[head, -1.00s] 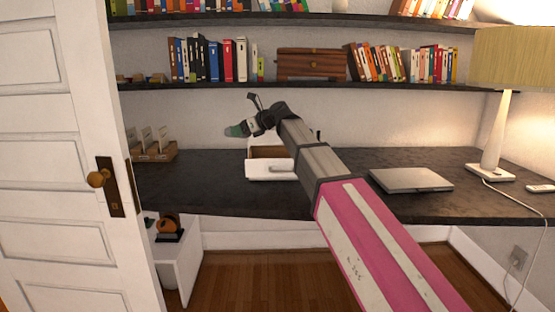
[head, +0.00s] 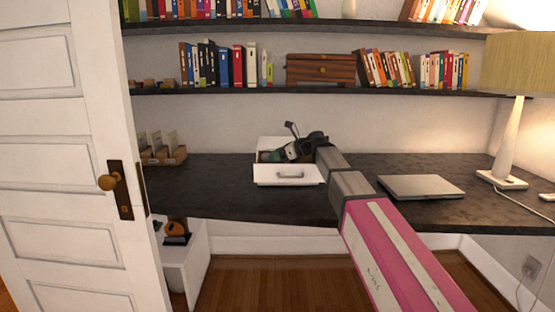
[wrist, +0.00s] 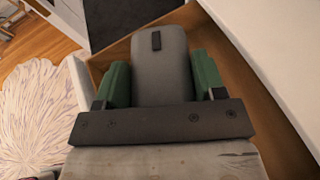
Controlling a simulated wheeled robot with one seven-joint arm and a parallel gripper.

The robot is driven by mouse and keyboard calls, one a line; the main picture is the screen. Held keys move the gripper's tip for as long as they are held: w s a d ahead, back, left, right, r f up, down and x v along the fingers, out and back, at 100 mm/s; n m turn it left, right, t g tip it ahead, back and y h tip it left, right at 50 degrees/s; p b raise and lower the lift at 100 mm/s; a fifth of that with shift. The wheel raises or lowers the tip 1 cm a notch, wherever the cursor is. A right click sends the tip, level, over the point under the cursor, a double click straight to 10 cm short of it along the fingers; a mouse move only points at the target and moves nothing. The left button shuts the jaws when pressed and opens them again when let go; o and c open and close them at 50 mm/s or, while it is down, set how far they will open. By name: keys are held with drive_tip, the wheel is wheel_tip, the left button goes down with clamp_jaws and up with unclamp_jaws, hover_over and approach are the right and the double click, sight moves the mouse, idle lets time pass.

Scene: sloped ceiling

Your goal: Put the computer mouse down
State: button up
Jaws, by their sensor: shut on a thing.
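The computer mouse (wrist: 160,75) is grey with a dark scroll wheel. In the wrist view it sits between the green fingertips of my gripper (wrist: 161,85), which is shut on it. In the head view my gripper (head: 279,155) is at the open white drawer unit (head: 288,174) on the dark desk, low over or inside its opening. The mouse is hard to make out there. The wrist view shows the drawer's brown inside (wrist: 262,100) around and below the mouse; I cannot tell whether the mouse touches it.
A closed laptop (head: 421,187) lies to the right on the desk (head: 220,185), with a lamp (head: 507,140) beyond it. A wooden card holder (head: 163,156) stands to the left. A shelf (head: 220,90) with books runs above. A white door (head: 70,170) is at the left.

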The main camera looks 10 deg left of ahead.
drive_tip(key=shift+f, duration=0.65)
drive_tip(key=shift+f, duration=0.6)
drive_tip(key=o, duration=0.9)
drive_tip(key=shift+o, duration=0.2)
drive_tip(key=shift+r, duration=0.2)
drive_tip(key=v, duration=1.2)
drive_tip(key=shift+r, duration=0.45)
